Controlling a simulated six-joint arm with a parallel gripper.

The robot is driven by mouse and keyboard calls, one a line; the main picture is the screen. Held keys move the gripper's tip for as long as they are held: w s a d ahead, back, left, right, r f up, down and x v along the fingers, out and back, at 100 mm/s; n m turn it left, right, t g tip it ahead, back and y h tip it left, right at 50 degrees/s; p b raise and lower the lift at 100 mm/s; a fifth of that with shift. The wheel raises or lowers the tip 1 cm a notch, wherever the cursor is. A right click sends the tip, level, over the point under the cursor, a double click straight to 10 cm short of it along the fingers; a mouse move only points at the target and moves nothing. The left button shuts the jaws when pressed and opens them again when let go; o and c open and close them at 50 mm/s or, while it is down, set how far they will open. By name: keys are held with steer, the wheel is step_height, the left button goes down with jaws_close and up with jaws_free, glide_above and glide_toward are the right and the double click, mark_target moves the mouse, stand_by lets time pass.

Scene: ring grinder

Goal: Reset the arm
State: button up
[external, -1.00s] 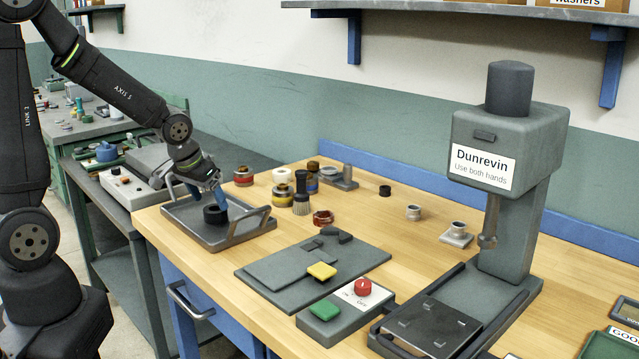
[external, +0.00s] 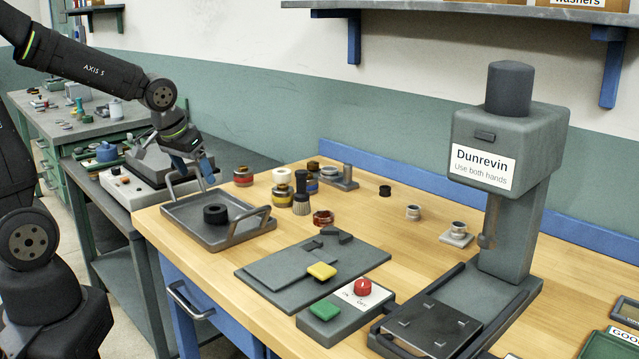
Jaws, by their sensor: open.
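My gripper (external: 191,178) is open and empty, above the back left part of a grey metal tray (external: 185,232). Its blue fingers point downward. A black ring (external: 215,214) lies flat on the tray floor, below and to the right of my fingers, apart from them. My arm reaches in from the upper left.
A grey press labelled Dunrevin (external: 508,170) stands at the right. A dark plate with a yellow block (external: 321,271) and a control box with a red knob (external: 363,287) lie mid-bench. Several jars and rings stand behind the tray.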

mark_target(214, 209)
steer(key=x, duration=1.2)
steer(key=shift+s+f, duration=0.1)
steer(key=shift+f, duration=0.15)
steer(key=shift+r, duration=0.15)
steer(key=shift+r, duration=0.15)
